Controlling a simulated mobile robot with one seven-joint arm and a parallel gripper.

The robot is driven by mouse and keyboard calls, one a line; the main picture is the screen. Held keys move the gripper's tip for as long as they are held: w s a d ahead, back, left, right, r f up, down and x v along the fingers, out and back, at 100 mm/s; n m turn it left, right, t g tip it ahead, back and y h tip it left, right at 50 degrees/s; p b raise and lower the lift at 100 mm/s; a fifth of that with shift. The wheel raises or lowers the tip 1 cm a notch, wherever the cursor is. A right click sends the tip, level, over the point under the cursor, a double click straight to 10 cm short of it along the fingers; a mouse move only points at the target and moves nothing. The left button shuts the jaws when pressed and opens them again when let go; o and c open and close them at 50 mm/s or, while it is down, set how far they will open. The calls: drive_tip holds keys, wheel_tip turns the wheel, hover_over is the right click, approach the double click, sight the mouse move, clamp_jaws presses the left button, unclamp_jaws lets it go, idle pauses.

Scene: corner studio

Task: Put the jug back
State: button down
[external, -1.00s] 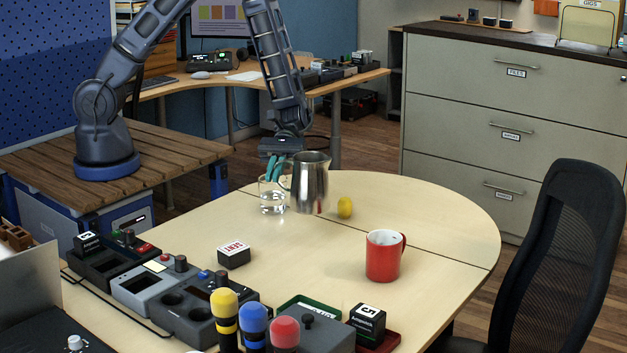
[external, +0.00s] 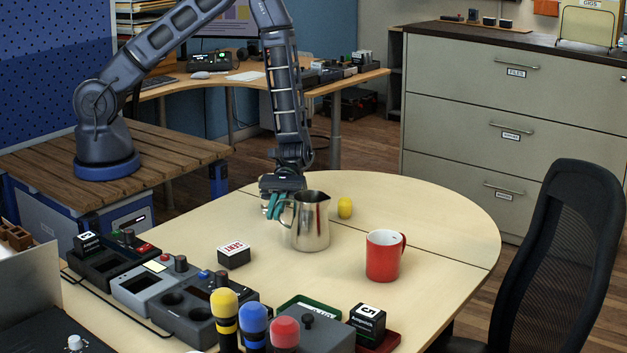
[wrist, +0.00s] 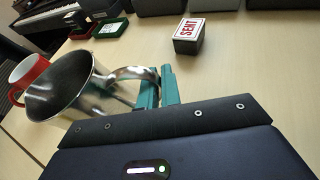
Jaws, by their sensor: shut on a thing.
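The jug (external: 311,228) is a shiny metal pitcher with a side handle, near the middle of the round table in the external view. It looks upright, its base at or just above the tabletop; I cannot tell which. My gripper (external: 274,206) is at its left with teal fingers shut on the handle. In the wrist view the jug (wrist: 72,88) shows its open mouth, and its handle meets the fingers of my gripper (wrist: 160,88). A clear glass seen earlier is mostly or fully hidden behind my gripper and the jug.
A yellow object (external: 345,208) stands behind the jug at the right. A red mug (external: 385,256) is at the front right. A "SENT" block (external: 234,255) lies to the left front. Consoles (external: 185,301) and coloured knobs fill the near edge. Bare tabletop (external: 300,275) lies in front of the jug.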

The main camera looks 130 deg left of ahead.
drive_tip(key=c, duration=1.6)
unclamp_jaws()
drive_tip(key=v, duration=1.2)
drive_tip(key=s+d+r+m+g+y, duration=0.3)
drive_tip(key=d+r+m, duration=0.4)
drive_tip(key=r, duration=0.4)
drive_tip(key=s+d+r+m+g+y, duration=0.2)
drive_tip(key=s+d+r+m+g, duration=0.15)
drive_tip(key=d+r, duration=0.65)
drive_tip(key=s+d+r+m+t+y, duration=0.2)
drive_tip(key=s+r+m, duration=0.4)
drive_tip(key=s, duration=0.3)
drive_tip(key=s+d+r+m+t+y, duration=0.3)
drive_tip(key=s+d+r+m+y, duration=0.1)
drive_tip(key=s+r, duration=0.5)
drive_tip(key=shift+r+m+y, duration=0.2)
drive_tip(key=shift+m+y, duration=0.6)
drive_tip(key=shift+m, duration=0.05)
